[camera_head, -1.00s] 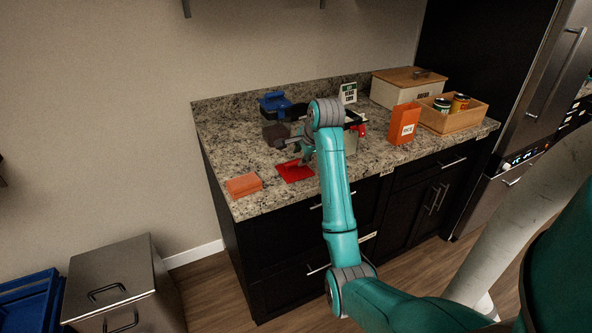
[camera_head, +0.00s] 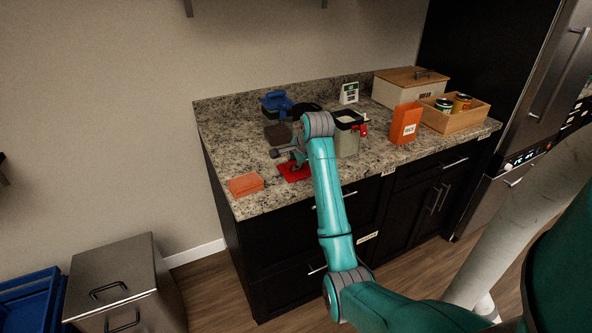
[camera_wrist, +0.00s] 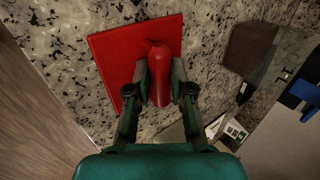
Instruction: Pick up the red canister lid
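The red canister lid (camera_head: 290,174) is a flat red square with a rounded red handle. It lies on the granite counter near the front edge, and it also shows in the wrist view (camera_wrist: 112,52). My gripper (camera_wrist: 159,75) points down over it, with one finger on each side of the handle. The fingers are drawn in close against the handle, and no clear gap shows between them and it. In the head view my gripper (camera_head: 296,160) and arm cover part of the lid.
A dark brown block (camera_head: 277,134) and a blue-lidded container (camera_head: 276,104) stand behind. A grey-green canister (camera_head: 348,142), an orange carton (camera_head: 405,124) and a wooden crate (camera_head: 455,121) stand to the right.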

